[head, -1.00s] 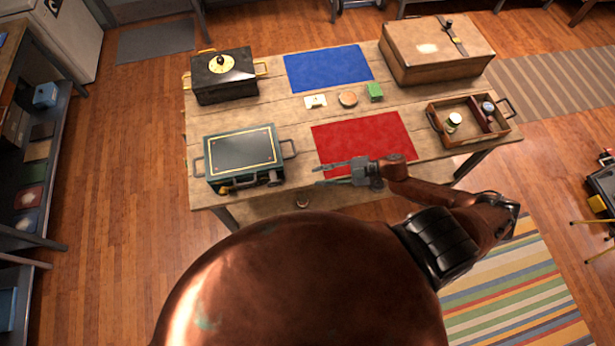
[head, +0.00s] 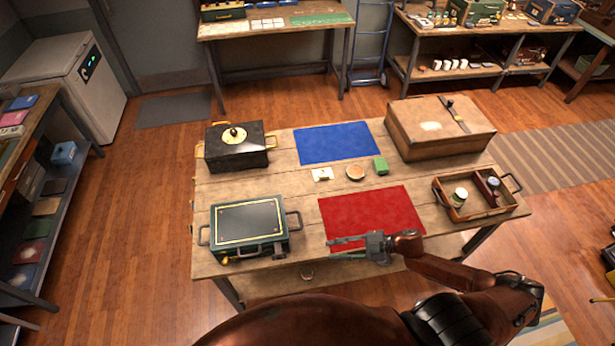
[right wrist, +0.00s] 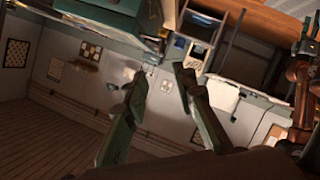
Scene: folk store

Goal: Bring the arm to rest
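My right arm (head: 450,272) comes in from the lower right in the head view. My right gripper (head: 345,243) points left near the table's front edge, by the lower edge of the red mat (head: 371,214). Its two fingers are apart. In the right wrist view the fingers (right wrist: 158,105) are also spread, with nothing between them. My left gripper is not in the head view.
The wooden table (head: 290,190) bears a green case (head: 248,222), a black box (head: 236,148), a blue mat (head: 336,143), a brown case (head: 438,128), a wooden tray (head: 462,212), and a green block (head: 380,166). Wooden floor (head: 140,220) lies open at the left.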

